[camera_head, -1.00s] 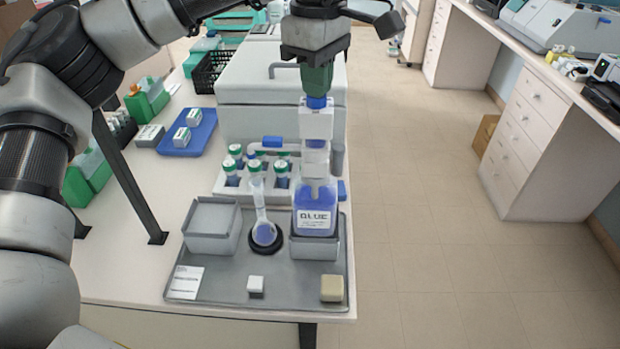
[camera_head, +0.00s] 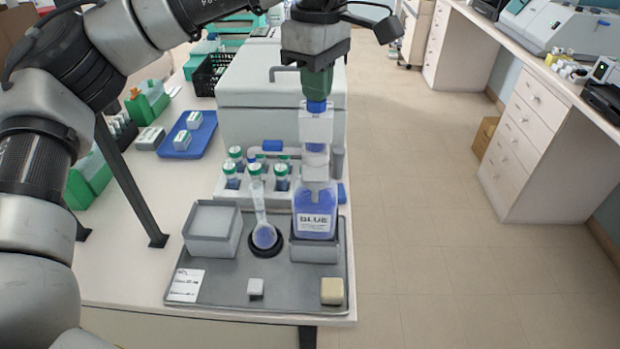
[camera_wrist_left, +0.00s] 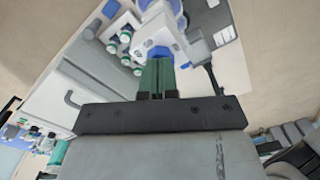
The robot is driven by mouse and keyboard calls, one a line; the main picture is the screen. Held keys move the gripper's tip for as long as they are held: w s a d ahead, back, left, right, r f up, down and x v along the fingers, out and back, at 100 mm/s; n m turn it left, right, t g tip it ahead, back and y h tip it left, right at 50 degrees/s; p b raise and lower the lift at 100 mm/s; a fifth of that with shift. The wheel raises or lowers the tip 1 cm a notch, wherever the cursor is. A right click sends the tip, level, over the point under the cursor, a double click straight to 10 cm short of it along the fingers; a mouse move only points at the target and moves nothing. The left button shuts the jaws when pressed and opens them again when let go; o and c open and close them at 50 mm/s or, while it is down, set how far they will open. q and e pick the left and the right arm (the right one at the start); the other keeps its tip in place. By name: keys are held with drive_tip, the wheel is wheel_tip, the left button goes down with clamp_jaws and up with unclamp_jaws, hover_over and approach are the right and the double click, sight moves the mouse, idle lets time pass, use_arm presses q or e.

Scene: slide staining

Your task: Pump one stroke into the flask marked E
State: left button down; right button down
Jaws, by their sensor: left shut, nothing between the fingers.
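A dispenser bottle (camera_head: 316,212) with blue liquid and a label reading BLUE stands upright in a grey holder on the tray. Its white pump head (camera_head: 316,127) has a blue top (camera_head: 316,106). My left gripper (camera_head: 317,95) points down over it, green fingers shut and empty, the tips at or touching the blue top. The wrist view shows the fingers (camera_wrist_left: 157,78) close to the pump head (camera_wrist_left: 158,35). A long-necked flask (camera_head: 264,234) with blue liquid in its bulb stands in a black ring left of the bottle. I cannot read a letter E on it.
The grey tray (camera_head: 215,288) also carries an open grey box (camera_head: 211,246), a label card, a white block (camera_head: 255,287) and a cream block (camera_head: 332,291). A rack (camera_head: 230,190) of green-capped tubes stands behind. The floor to the right is clear.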

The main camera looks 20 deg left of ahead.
use_arm(q)
drive_tip(key=shift+r+p, duration=1.75)
drive_tip(key=shift+r, duration=0.6)
wheel_tip(320, 180, up, 5)
drive_tip(key=p, duration=0.4)
